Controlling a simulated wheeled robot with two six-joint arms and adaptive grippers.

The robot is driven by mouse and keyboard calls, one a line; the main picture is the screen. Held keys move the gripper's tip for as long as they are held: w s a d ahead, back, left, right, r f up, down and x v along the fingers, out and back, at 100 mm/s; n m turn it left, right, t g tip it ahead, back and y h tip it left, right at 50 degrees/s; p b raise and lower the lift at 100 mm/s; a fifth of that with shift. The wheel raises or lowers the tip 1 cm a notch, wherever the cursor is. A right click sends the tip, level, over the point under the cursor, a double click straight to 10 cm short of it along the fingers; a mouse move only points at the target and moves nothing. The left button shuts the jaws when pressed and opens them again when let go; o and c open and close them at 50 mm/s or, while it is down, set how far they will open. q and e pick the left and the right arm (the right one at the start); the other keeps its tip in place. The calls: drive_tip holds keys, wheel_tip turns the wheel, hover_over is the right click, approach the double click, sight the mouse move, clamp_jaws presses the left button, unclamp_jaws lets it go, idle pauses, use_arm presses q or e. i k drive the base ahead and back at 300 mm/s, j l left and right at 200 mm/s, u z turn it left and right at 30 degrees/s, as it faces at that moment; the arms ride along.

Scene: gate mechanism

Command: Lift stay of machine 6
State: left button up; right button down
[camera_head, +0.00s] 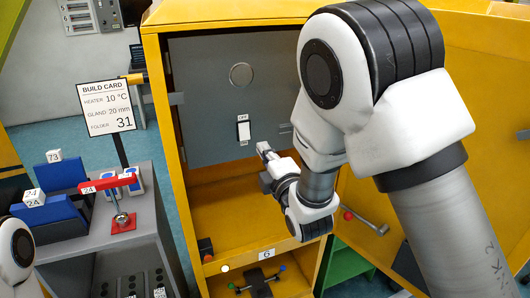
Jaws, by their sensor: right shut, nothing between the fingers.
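Machine 6 is an open yellow cabinet (165,135) with a small tag (294,255) on its lower front edge that seems to read 6. A metal rod with a red knob (348,215), which may be the stay, slants down to the right at the cabinet's lower right, by the open door (497,75). My right gripper (265,149) is shut and empty inside the opening, in front of the grey panel (205,75) and pointing up-left. It is well left of the rod and apart from it. My left gripper is out of view.
The grey panel has a white switch plate (243,129) and a round disc (241,74). A dark part with coloured knobs (260,279) lies on the lower shelf. A grey bench (150,215) with a red lever (107,183) and a build card (106,106) stand left.

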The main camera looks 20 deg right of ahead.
sight(348, 216)
drive_tip(key=z, duration=1.25)
